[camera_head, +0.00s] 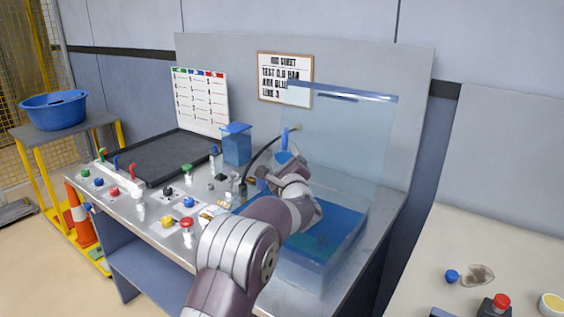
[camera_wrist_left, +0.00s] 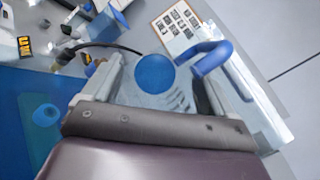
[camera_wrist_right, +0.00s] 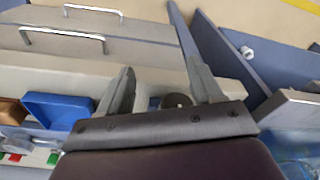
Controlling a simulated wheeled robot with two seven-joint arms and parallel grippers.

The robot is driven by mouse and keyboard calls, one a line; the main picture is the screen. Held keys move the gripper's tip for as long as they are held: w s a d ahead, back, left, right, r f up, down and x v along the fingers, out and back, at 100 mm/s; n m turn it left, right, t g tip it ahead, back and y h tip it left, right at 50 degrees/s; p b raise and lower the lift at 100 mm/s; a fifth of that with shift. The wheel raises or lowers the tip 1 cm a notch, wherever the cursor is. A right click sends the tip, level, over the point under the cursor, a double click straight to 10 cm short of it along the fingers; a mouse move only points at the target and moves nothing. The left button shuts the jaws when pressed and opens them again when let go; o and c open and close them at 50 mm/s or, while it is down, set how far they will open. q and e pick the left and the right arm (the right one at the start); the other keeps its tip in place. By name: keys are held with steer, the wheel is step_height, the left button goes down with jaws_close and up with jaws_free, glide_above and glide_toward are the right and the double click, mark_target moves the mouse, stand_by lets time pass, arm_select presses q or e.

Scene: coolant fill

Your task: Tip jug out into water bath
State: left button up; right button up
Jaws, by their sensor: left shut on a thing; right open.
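The jug (camera_head: 283,158) is clear with a blue handle, and in the head view it is partly hidden behind my left gripper (camera_head: 286,178). In the left wrist view the blue handle (camera_wrist_left: 218,58) and a round blue part show between and beside the fingers. My left gripper is shut on the jug, at the left side of the water bath. The water bath (camera_head: 378,150) is a tall clear tank with blue water low inside. I cannot tell the jug's tilt for sure. My right gripper (camera_wrist_right: 163,82) is open and empty, seen only in the right wrist view.
A bench carries a black tray (camera_head: 165,155), a blue container (camera_head: 237,147), a black hose (camera_head: 262,152) and several coloured knobs near the left arm. A second counter (camera_head: 435,245) with a red button stands at right. A blue basin (camera_head: 54,110) is far left.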

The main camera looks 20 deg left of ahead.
arm_select(q)
steer(key=shift+s+r+t+y+b, duration=0.1)
steer(key=shift+s+t+y+b, duration=0.35)
steer(key=shift+b, duration=3.1)
steer(key=shift+d+r+n+t, duration=0.1)
steer(key=shift+r+n+t, duration=0.1)
steer(key=shift+n+t, duration=0.1)
